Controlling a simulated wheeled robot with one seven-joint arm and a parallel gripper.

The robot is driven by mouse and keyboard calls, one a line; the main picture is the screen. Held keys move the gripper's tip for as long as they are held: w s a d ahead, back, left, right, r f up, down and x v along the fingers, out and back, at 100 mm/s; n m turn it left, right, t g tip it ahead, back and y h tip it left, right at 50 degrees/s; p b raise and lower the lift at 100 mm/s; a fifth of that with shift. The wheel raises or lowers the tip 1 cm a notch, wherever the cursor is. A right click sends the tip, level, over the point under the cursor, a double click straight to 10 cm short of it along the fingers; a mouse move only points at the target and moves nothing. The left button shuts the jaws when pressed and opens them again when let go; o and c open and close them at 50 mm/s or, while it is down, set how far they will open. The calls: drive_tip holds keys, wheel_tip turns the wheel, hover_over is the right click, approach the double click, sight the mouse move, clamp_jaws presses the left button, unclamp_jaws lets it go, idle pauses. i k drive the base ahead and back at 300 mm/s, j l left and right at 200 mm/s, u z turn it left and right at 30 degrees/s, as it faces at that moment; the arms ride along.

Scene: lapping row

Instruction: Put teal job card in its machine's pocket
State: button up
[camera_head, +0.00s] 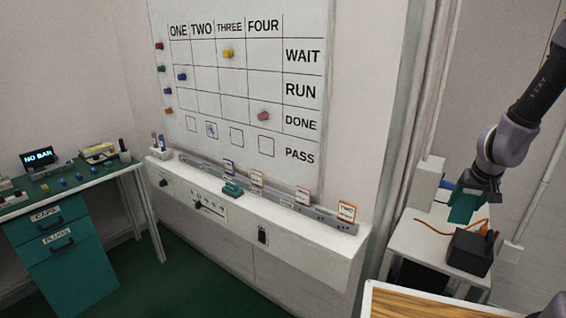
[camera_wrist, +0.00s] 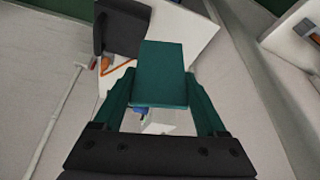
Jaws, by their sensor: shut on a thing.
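The teal job card (camera_head: 466,206) hangs from my gripper (camera_head: 480,188) at the right of the head view. In the wrist view the teal card (camera_wrist: 162,73) sits between the two fingers of my gripper (camera_wrist: 160,100), which is shut on it. The card is held above a small white table (camera_head: 421,240). A whiteboard (camera_head: 240,75) has columns ONE to FOUR and rows WAIT, RUN, DONE and PASS. Several small cards stand along the ledge below it, one orange-edged card reading TWO (camera_head: 346,211). I cannot make out a machine's pocket.
A black box (camera_head: 470,252) and an orange cable (camera_head: 432,228) are on the white table under the card. A teal eraser-like block (camera_head: 232,189) lies on the white ledge (camera_head: 300,235). A desk with teal drawers (camera_head: 65,247) stands at left. A wooden top (camera_head: 420,305) is at the bottom.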

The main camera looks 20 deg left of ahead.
sight(312, 241)
drive_tip(key=k+u, duration=0.15)
drive_tip(key=u, duration=0.25)
drive_tip(key=k+u, duration=0.15)
drive_tip(key=u, duration=0.25)
drive_tip(key=k+j+u, duration=0.1)
drive_tip(key=u, duration=0.75)
drive_tip(key=i+u, duration=0.1)
drive_tip(key=u, duration=0.3)
drive_tip(key=i+u, duration=0.1)
drive_tip(key=u, duration=0.8)
drive_tip(key=i+l, duration=0.65)
drive_tip(key=i+l+u, duration=0.1)
drive_tip(key=i+l, duration=0.55)
drive_tip(key=i, duration=0.25)
drive_tip(key=i+l+z, duration=0.1)
drive_tip(key=i, duration=1.55)
drive_tip(key=i+z, duration=0.1)
drive_tip(key=z, duration=0.85)
drive_tip(key=i+j+z, duration=0.1)
drive_tip(key=z, duration=0.35)
drive_tip(key=i+j+z, duration=0.1)
drive_tip(key=z, duration=0.4)
drive_tip(key=j+z, duration=0.1)
drive_tip(key=z, duration=0.35)
drive_tip(key=k+l, duration=0.1)
